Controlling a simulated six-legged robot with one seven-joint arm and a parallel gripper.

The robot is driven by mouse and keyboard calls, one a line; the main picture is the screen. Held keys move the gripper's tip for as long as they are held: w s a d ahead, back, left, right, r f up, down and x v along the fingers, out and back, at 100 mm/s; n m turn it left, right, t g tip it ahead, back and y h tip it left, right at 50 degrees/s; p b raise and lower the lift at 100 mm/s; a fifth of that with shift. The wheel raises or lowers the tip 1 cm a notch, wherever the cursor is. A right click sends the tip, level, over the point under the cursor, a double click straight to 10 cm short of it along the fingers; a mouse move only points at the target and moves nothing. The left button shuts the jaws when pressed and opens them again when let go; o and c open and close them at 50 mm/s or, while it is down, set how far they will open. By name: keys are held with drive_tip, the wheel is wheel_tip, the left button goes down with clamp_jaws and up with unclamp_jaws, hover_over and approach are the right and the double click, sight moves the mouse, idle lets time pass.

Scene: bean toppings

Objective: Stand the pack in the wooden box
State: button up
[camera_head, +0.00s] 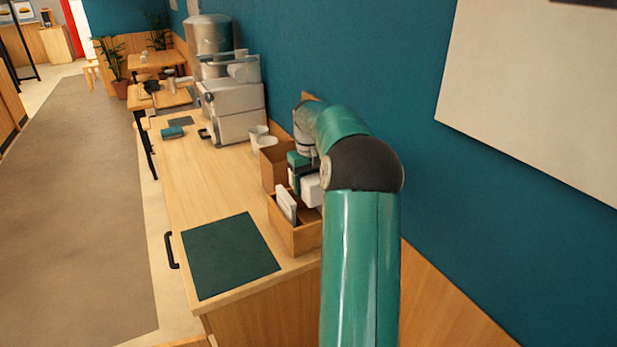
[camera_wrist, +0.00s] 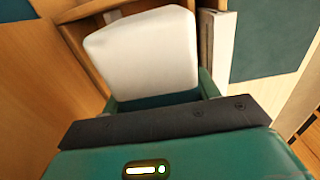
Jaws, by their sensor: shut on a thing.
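The pack (camera_head: 312,190) is white with rounded edges, and it fills the upper middle of the wrist view (camera_wrist: 145,50). My gripper (camera_wrist: 155,98) is shut on it; its green and dark parts also show in the head view (camera_head: 299,170). The wooden box (camera_head: 296,238) stands on the counter near the wall, below the pack. The pack is at the box's right rear side in the head view. My arm hides part of the box there, and I cannot tell whether the pack touches the box floor. The box's wooden edge shows behind the pack in the wrist view (camera_wrist: 85,10).
A white flat item (camera_head: 286,204) stands in the box's left part, beside the pack in the wrist view (camera_wrist: 218,45). A taller wooden holder (camera_head: 272,168) and white cups (camera_head: 262,138) stand behind. A dark green mat (camera_head: 229,256) lies at the front left. The blue wall is close on the right.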

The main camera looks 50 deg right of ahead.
drive_tip(key=shift+w+a+f, duration=0.1)
drive_tip(key=shift+w+f, duration=0.05)
drive_tip(key=shift+f, duration=2.55)
drive_tip(key=o, duration=1.2)
drive_tip(key=shift+w+a, duration=0.15)
drive_tip(key=shift+a, duration=0.05)
